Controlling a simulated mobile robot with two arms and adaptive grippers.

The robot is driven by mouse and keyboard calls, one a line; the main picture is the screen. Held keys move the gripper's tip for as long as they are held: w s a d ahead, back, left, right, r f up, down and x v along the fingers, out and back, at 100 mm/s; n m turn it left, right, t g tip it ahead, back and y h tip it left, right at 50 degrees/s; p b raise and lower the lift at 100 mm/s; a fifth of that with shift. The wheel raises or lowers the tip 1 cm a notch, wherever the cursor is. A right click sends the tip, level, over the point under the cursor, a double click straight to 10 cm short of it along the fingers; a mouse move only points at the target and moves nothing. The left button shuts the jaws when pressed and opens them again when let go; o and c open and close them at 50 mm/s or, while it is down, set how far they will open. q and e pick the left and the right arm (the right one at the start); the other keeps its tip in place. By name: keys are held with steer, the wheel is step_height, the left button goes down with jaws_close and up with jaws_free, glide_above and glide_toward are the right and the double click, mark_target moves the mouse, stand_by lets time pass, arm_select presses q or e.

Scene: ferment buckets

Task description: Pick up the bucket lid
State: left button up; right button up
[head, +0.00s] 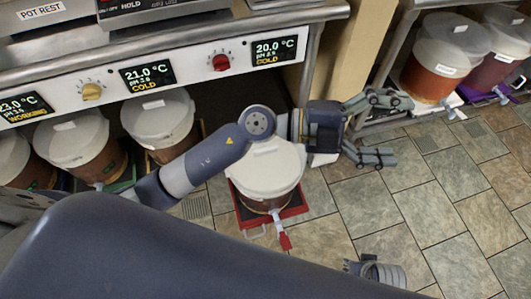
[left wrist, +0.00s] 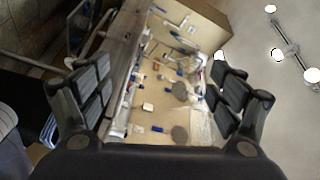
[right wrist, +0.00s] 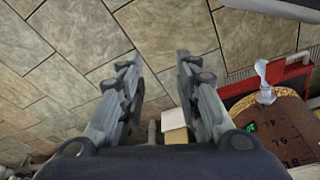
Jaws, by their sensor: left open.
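A bucket (head: 262,203) with brown contents stands on the floor in a red tray, under my left arm. Its pale round lid (head: 275,178) sits on top, partly hidden by that arm. My left gripper (head: 400,129) is open and empty, to the right of the lid and apart from it. In the left wrist view its fingers (left wrist: 155,90) are spread, facing a wall and clutter, not the lid. My right gripper (right wrist: 157,57) is open and empty over floor tiles. The same bucket's brown side (right wrist: 280,125) appears right of it in the right wrist view.
More lidded buckets (head: 75,140) stand under the counter (head: 185,72) at left, and others (head: 440,65) stand on a shelf at upper right. Tiled floor (head: 440,215) at right is clear.

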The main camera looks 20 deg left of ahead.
arm_select(q)
step_height(320, 180, down, 10)
steer(key=m+g+y, duration=0.3)
steer(key=y, duration=0.2)
arm_select(e)
step_height(320, 180, down, 9)
steer(key=s, duration=0.3)
arm_select(q)
steer(key=n+y, duration=0.3)
steer(key=y, duration=1.1)
glide_above(265, 149)
steer(key=shift+t, duration=0.3)
steer(key=f, duration=1)
steer(key=s+d+f, duration=0.1)
steer(key=f, duration=0.4)
steer(key=shift+f+b, duration=0.3)
steer(key=shift+b, duration=0.1)
steer(key=f, duration=0.4)
steer(key=shift+w+a+f+b, duration=0.35)
steer(key=shift+w+b, duration=0.05)
steer(key=shift+w+f, duration=0.1)
steer(key=shift+f, duration=0.4)
steer(key=c, duration=1.2)
arm_select(e)
step_height(265, 149, up, 6)
steer(key=w, duration=0.2)
steer(key=shift+w+f, duration=0.25)
steer(key=shift+w, duration=0.05)
